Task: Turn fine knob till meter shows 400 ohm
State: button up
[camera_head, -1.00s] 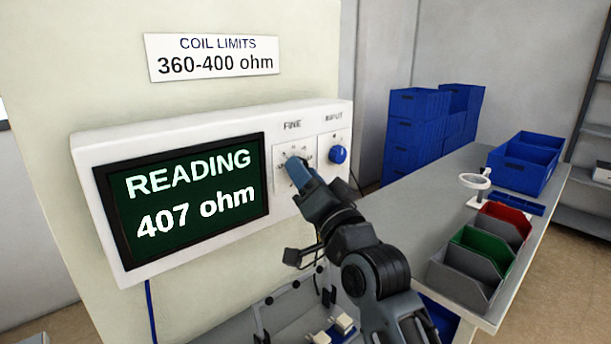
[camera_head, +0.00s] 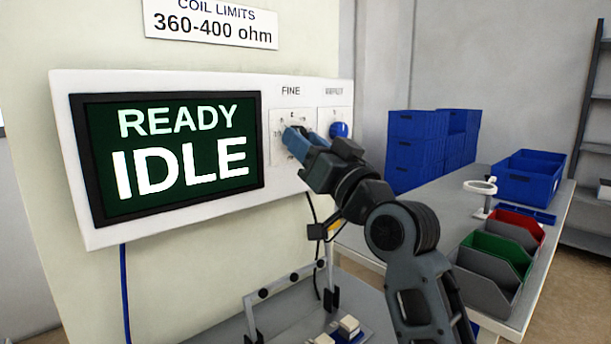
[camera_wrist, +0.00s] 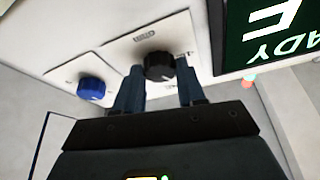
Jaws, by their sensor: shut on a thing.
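The meter (camera_head: 170,155) on the white wall panel reads "READY IDLE", with no ohm value. Part of its screen shows upside down in the wrist view (camera_wrist: 262,45). The black fine knob (camera_wrist: 158,66) sits between my two blue fingers in the wrist view. My gripper (camera_head: 294,140) is shut on this knob, at the dial plate under the label FINE. In the head view the fingers hide most of the knob, so its setting cannot be read there.
A blue knob (camera_head: 339,130) is just right of the fine dial, close to my gripper. A sign (camera_head: 210,22) above gives coil limits of 360-400 ohm. A bench (camera_head: 545,290) with bins stands right; a fixture (camera_head: 290,310) lies below.

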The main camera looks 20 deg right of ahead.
jog(key=n+y+b, duration=0.2)
jog(key=n+b, duration=0.2)
jog(key=b, duration=0.1)
jog(key=n+g+y+b, duration=0.1)
jog(key=n+y+b, duration=0.1)
jog(key=n+b, duration=0.2)
jog(key=shift+d+f+n+b, duration=0.1)
jog(key=shift+d+n+b, duration=0.1)
jog(key=shift+n+b, duration=0.25)
jog(key=shift+g, duration=0.3)
jog(key=o, duration=1.1)
jog(key=shift+c, duration=0.2)
jog(key=v, duration=0.7)
jog(key=shift+s+d, duration=0.2)
jog(key=shift+s, duration=0.05)
